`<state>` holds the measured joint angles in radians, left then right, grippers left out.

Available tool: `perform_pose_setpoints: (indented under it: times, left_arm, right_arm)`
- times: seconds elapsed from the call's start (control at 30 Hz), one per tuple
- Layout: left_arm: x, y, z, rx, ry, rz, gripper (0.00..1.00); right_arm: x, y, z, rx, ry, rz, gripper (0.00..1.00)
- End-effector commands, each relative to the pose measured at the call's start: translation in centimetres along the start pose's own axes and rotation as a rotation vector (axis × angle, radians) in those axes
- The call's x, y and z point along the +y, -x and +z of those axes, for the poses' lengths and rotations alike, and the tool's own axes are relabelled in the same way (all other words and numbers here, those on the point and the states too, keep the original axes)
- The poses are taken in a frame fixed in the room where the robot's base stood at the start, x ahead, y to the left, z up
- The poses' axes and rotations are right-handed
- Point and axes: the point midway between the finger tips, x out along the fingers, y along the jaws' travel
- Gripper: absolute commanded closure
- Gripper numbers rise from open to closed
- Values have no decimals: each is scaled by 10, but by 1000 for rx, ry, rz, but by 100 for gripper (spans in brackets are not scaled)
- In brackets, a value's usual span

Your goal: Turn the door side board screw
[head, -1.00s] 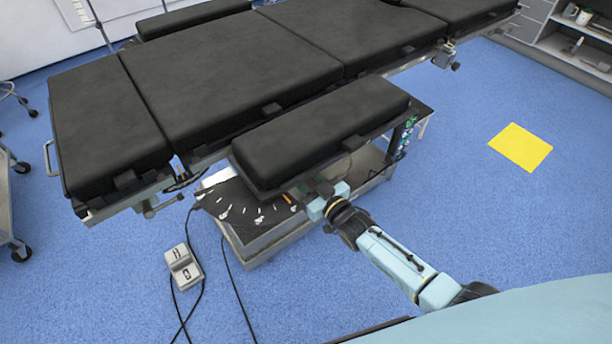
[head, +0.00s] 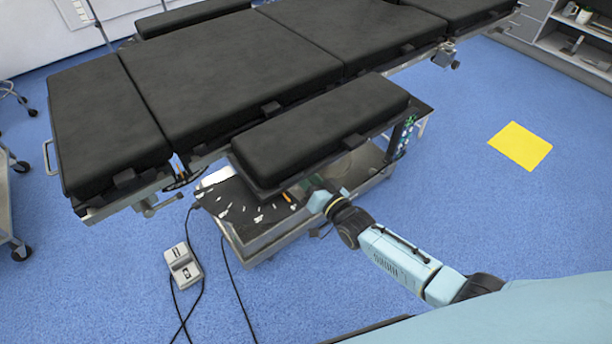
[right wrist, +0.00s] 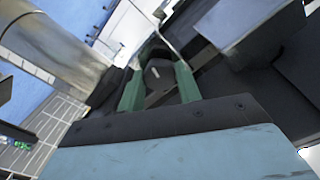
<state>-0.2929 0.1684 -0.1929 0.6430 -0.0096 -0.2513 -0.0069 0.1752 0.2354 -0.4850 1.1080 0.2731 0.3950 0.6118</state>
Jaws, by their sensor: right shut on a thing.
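The black padded side board (head: 318,130) sticks out from the near side of the operating table. My right arm comes in from the lower right and its wrist is just under the near edge of this board. In the right wrist view my right gripper (right wrist: 157,78) has its two green fingers on either side of a dark screw knob (right wrist: 157,70) and is shut on it. The knob sits under the board, and its shaft is mostly hidden. In the head view the board and wrist hide the fingertips and the screw. My left gripper is not in view.
The black operating table (head: 220,80) fills the upper middle. Its metal base (head: 262,240), with small white pieces on top, stands under the board. A grey foot pedal (head: 183,267) with cables lies on the blue floor. The floor around the yellow mat (head: 520,146) is clear.

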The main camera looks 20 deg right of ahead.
Motion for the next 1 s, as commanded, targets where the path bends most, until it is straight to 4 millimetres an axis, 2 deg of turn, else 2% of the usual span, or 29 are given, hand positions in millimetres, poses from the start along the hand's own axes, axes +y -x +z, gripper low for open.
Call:
perform_pose_setpoints:
  times: [0.47,0.5,0.63,0.67,1.0]
  left_arm:
    - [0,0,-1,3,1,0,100]
    - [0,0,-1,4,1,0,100]
    - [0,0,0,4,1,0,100]
    - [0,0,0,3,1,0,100]
    - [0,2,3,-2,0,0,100]
  right_arm:
    - [0,0,0,-1,-16,1,89]
    - [0,0,0,-1,-16,1,63]
    - [0,0,0,-1,-15,0,46]
    - [0,0,0,-1,-15,0,44]
    - [0,4,0,-1,-13,1,44]
